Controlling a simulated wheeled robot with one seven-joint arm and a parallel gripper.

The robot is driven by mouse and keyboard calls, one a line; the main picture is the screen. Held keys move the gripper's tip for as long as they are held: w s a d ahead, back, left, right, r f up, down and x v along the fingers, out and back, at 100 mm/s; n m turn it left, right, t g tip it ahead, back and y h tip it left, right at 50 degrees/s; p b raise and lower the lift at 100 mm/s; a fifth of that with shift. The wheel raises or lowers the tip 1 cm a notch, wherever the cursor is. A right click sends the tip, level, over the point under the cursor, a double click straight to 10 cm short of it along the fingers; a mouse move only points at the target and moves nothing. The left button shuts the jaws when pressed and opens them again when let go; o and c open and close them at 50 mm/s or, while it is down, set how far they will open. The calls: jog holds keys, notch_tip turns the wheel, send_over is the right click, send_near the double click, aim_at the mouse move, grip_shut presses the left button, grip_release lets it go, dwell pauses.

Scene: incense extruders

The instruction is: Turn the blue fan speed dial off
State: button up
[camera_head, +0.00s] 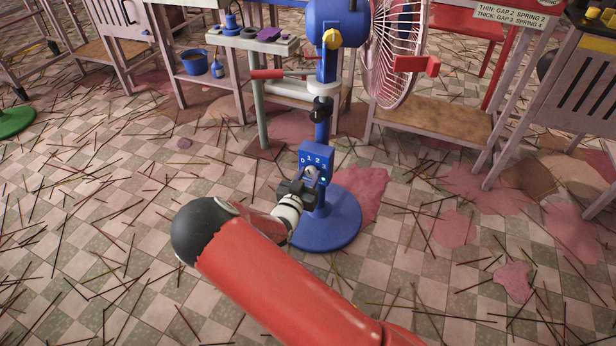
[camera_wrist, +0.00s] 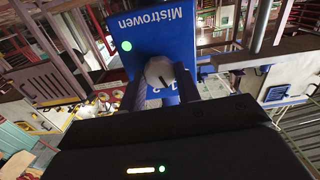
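The blue fan has a blue control box (camera_head: 316,158) on its post, marked 0, 1, 2, 3 in the head view. My gripper (camera_head: 306,183) is at the front of this box and hides part of it. In the wrist view, the pale round dial (camera_wrist: 160,71) sits on the blue panel (camera_wrist: 165,38), with a dark pointer line near its lower edge. My gripper's dark fingers (camera_wrist: 161,84) stand apart, one on each side of the dial. I cannot tell whether they touch it. Most of the numbers are hidden there. A green light (camera_wrist: 126,46) glows on the panel.
The fan's round blue base (camera_head: 338,222) stands on a tiled floor strewn with thin sticks.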

jog(key=c, duration=0.4)
jog(key=shift+o, duration=0.2)
jog(key=n, duration=0.3)
jog(key=shift+n+b, duration=0.3)
jog(key=shift+b, duration=0.05)
jog(key=n, duration=0.4)
jog(key=shift+n, duration=0.3)
jog(key=o, duration=1)
